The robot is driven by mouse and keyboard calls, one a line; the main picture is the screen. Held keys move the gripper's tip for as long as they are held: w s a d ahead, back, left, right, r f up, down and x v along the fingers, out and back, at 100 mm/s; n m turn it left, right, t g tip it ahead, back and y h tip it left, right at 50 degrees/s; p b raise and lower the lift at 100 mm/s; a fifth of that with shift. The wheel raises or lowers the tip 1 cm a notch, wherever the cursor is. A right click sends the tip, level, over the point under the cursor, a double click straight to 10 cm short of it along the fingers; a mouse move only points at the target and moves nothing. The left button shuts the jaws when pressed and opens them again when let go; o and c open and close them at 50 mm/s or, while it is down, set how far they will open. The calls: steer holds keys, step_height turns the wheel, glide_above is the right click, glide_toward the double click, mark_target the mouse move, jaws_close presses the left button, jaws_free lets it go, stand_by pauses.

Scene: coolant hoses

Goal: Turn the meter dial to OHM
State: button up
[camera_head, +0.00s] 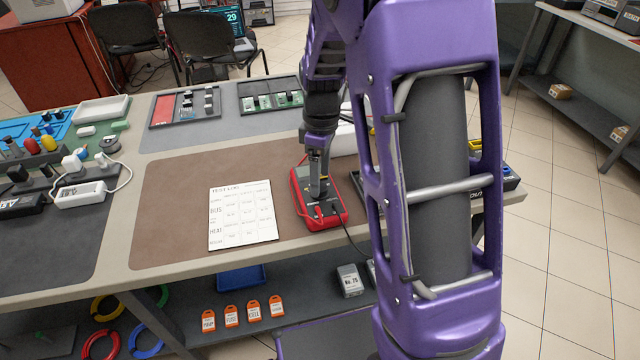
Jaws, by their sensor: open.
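The red multimeter (333,217) lies on the brown mat (180,172) near the table's front edge. My gripper (318,192) points down over the middle of the meter, where a dial would be. My gripper is open, with its fingertips low at the meter's face. The dial itself and its markings are hidden behind the fingers or too small to read, so its setting cannot be told. I cannot tell whether the fingers touch the dial. A dark lead (350,240) runs off the meter's front right side.
A white printed sheet (242,215) lies left of the meter. Two parts trays (160,124) (262,109) sit on the grey mat behind. A white power strip (80,195) and tools crowd the left. My purple arm hides the table's right part.

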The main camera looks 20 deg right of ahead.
steer(key=shift+f, duration=1.05)
jaws_close()
